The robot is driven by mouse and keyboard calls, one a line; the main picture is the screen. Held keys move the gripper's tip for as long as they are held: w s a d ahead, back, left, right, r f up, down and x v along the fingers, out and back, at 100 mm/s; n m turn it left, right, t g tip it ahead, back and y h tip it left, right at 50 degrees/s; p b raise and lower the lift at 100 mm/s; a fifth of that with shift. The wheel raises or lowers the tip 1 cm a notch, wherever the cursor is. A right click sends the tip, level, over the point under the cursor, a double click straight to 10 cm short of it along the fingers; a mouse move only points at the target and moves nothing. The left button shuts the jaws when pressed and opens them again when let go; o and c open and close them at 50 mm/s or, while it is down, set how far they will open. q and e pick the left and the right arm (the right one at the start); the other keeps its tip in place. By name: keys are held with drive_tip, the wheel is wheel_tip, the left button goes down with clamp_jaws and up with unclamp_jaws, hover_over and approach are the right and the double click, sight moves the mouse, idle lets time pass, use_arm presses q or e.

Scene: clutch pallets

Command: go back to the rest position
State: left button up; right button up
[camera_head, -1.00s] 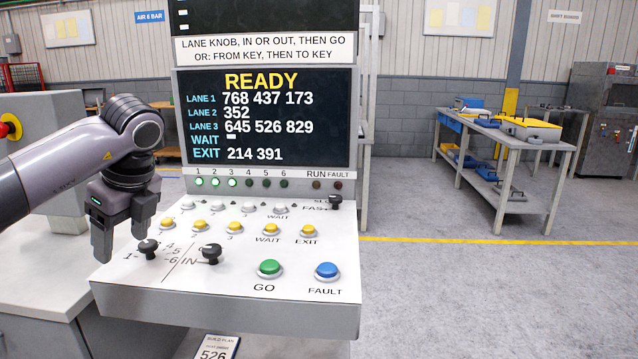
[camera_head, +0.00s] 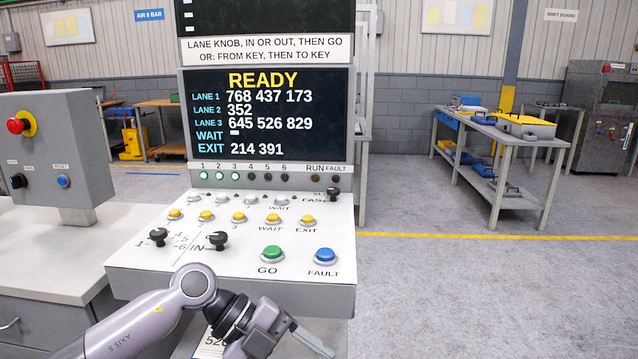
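My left arm comes in from the bottom left, and its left gripper (camera_head: 312,342) is low in the picture, in front of and below the front edge of the control panel (camera_head: 130,262). One finger shows and points down to the right; the rest is cut off or hidden, so I cannot tell open from shut. I see nothing held in it. It is apart from the black lane knob (camera_head: 158,237), the black IN knob (camera_head: 218,240), the green GO button (camera_head: 272,254) and the blue FAULT button (camera_head: 325,256). My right gripper is not in view.
The display (camera_head: 265,120) reads READY, with lane lamps 1 to 3 lit green. A grey box with a red button (camera_head: 55,150) stands at the left on a pale counter (camera_head: 40,245). A bench (camera_head: 505,135) with blue and yellow items stands right; the floor before it is clear.

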use_arm(q)
drive_tip(key=s+d+r+n+h, duration=0.2)
drive_tip(key=s+d+r+h, duration=0.1)
drive_tip(key=d+h, duration=0.3)
drive_tip(key=w+a+f+n+t+y+p, duration=0.1)
drive_tip(key=a+f+n+t+y, duration=0.35)
drive_tip(key=a+n+t, duration=0.45)
drive_tip(key=a+f+n+t+y, duration=0.3)
drive_tip(key=a+f+n+t, duration=0.25)
drive_tip(key=n+t, duration=0.55)
drive_tip(key=s+a+f+n+g+y, duration=0.3)
drive_tip(key=s+a+f, duration=0.1)
drive_tip(key=s+f, duration=0.3)
drive_tip(key=s+a+f+n+g+y, duration=0.3)
drive_tip(key=s+a+f+g+y, duration=0.1)
drive_tip(key=f, duration=0.5)
drive_tip(key=s+a, duration=0.1)
drive_tip(key=s, duration=0.1)
drive_tip(key=shift+s+a, duration=0.25)
drive_tip(key=shift+s, duration=0.1)
